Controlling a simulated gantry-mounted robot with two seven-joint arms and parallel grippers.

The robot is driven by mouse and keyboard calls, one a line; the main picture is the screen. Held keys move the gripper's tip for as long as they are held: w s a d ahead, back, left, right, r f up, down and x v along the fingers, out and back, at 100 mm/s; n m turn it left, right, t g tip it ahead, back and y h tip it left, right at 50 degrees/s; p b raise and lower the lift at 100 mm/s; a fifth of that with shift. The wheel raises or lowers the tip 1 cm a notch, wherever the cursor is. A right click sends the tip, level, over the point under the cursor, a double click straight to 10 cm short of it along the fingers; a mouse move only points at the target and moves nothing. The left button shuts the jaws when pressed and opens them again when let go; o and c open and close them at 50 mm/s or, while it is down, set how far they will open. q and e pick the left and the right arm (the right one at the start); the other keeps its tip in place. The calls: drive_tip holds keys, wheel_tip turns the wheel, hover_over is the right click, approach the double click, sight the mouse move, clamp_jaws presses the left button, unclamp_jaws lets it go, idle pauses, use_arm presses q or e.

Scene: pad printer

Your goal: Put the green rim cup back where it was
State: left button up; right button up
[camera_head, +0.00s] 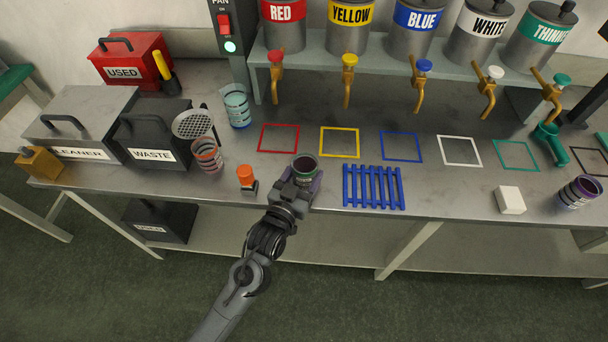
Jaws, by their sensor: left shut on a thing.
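The green rim cup (305,164) has a green rim, a dark inside and a purplish side. My left gripper (299,181) is shut on it near the front edge of the bench, just below the gap between the red outlined square (278,152) and the yellow outlined square (339,156). The gripper hides the cup's lower part, so I cannot tell whether it touches the bench. A green outlined square (515,168) lies empty at the right. My right gripper is not in view.
A blue slatted rack (373,203) lies just right of the held cup. An orange-topped item (246,174) stands left. Other cups are a teal-banded one (237,107), a red-rimmed one (208,158) and a purple one (579,192). A white block (510,200) sits front right.

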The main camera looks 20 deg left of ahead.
use_arm(q)
drive_tip(key=shift+f, duration=0.1)
drive_tip(key=o, duration=1.1)
drive_tip(key=shift+s, duration=0.25)
drive_tip(key=s+a+f+g+p, duration=0.1)
drive_tip(key=s+f+g, duration=0.2)
drive_tip(key=s, duration=0.6)
drive_tip(key=s+a+f+m+g, duration=0.1)
drive_tip(key=s+a+f+g, duration=0.1)
drive_tip(key=s+g, duration=0.4)
drive_tip(key=s+a+f+g+p, duration=0.1)
drive_tip(key=s+f+g, duration=0.3)
drive_tip(key=s, duration=0.9)
drive_tip(key=shift+s+a+g+y+p, duration=0.3)
drive_tip(key=shift+a+g+y+p, duration=0.1)
drive_tip(key=shift+a+g, duration=0.25)
drive_tip(key=shift+d, duration=0.1)
